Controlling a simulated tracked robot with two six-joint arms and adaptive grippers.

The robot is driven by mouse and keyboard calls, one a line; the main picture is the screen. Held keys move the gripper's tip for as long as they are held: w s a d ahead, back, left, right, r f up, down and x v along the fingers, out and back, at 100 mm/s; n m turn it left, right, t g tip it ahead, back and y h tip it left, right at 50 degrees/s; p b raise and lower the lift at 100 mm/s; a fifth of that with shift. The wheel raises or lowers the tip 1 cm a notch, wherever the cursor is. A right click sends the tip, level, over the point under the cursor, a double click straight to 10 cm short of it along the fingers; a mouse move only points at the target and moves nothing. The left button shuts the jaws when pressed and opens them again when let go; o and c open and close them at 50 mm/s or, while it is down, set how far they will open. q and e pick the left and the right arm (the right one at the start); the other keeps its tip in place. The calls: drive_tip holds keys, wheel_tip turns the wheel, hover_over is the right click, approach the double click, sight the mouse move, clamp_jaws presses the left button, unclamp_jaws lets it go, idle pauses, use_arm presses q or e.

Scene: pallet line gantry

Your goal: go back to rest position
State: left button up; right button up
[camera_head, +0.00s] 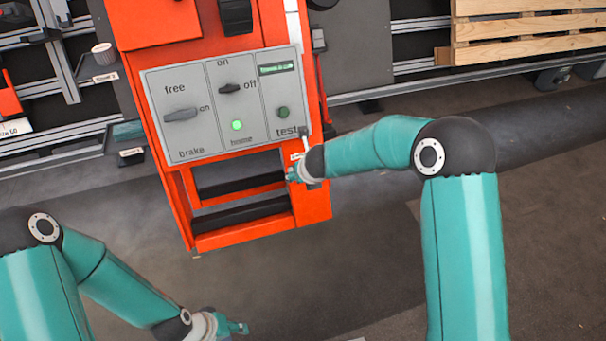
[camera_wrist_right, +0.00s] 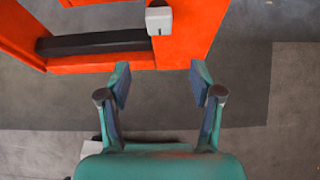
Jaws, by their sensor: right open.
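My right arm reaches in from the right in the head view, and its gripper (camera_head: 293,173) is beside the lower right part of the orange stand (camera_head: 315,205). In the right wrist view the right gripper (camera_wrist_right: 161,84) is open, with two blue-padded fingers apart and nothing between them. My left gripper (camera_head: 236,328) is low in the head view, over the floor and apart from the stand. Its fingers are too small there to tell open from shut.
The stand carries a grey panel (camera_head: 205,140) with switches, a lit green button (camera_head: 237,125) and a small display (camera_head: 277,69). A small white box (camera_wrist_right: 158,21) sits on the orange frame. Wooden slats (camera_head: 530,30) are at upper right. Floor (camera_head: 350,260) between my arms is clear.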

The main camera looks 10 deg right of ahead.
drive_tip(key=shift+d, duration=0.1)
drive_tip(key=s+d+f+n+g, duration=0.2)
drive_tip(key=s+d+f+n, duration=0.2)
drive_tip(key=s+f, duration=0.35)
drive_tip(key=s+d+f+n+g, duration=0.25)
drive_tip(key=s+f+n, duration=0.25)
drive_tip(key=s+f, duration=0.3)
drive_tip(key=s+a+f+n+g+y, duration=0.1)
drive_tip(key=s+a+n, duration=0.1)
drive_tip(key=s+n, duration=0.5)
drive_tip(key=s+a+n+y, duration=0.1)
drive_tip(key=s+a+n, duration=0.1)
drive_tip(key=s+n, duration=0.55)
wheel_tip(320, 180, up, 24)
drive_tip(key=s+a+n+y+p, duration=0.1)
drive_tip(key=n+p, duration=0.8)
drive_tip(key=p, duration=1.4)
drive_tip(key=shift+s+a+r+g+p, duration=0.15)
drive_tip(key=shift+s+a+g+p, duration=0.2)
drive_tip(key=shift+s+a, duration=0.3)
